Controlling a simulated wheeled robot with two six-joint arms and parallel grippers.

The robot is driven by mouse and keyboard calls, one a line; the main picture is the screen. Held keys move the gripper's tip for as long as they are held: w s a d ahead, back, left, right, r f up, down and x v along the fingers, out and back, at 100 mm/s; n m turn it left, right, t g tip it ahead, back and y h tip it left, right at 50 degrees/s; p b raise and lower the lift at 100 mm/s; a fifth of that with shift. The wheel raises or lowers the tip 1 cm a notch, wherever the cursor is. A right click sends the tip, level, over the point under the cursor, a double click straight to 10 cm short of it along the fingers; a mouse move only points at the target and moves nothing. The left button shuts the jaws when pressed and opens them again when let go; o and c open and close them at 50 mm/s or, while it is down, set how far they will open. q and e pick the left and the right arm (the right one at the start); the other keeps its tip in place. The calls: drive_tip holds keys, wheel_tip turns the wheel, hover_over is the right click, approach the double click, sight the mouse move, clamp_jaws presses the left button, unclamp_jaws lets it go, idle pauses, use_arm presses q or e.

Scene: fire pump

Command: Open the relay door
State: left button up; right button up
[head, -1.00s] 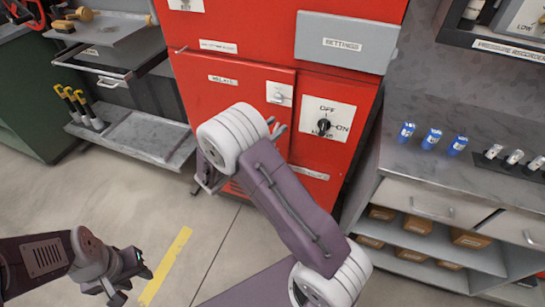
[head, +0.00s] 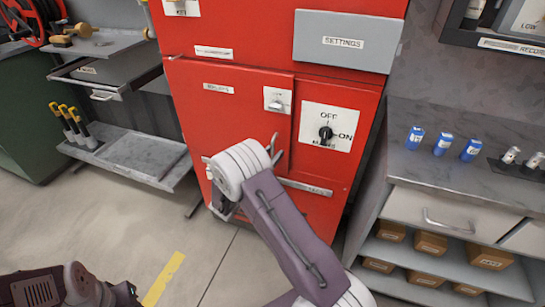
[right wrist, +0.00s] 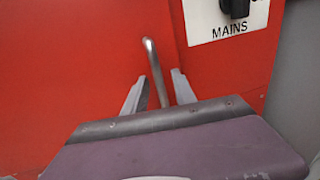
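The relay door (head: 225,110) is a red panel labelled RELAYS on the left of the red cabinet; it looks shut in the head view. A bent metal handle (right wrist: 150,60) stands out from the red front in the right wrist view. My right gripper (head: 275,150) is in front of the door's right edge; in the right wrist view its two fingers (right wrist: 158,85) are spread, one on each side of the handle, with red showing in the gaps. My left gripper (head: 125,292) is low at the left, partly cut off, its fingers unclear.
A MAINS switch (head: 326,133) sits right of the door, below a grey SETTINGS panel (head: 343,41). A grey workbench (head: 440,175) with blue items stands at the right. Metal shelves (head: 140,155) are at the left. Open floor lies in front.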

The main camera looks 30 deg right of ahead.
clamp_jaws()
idle(1.5)
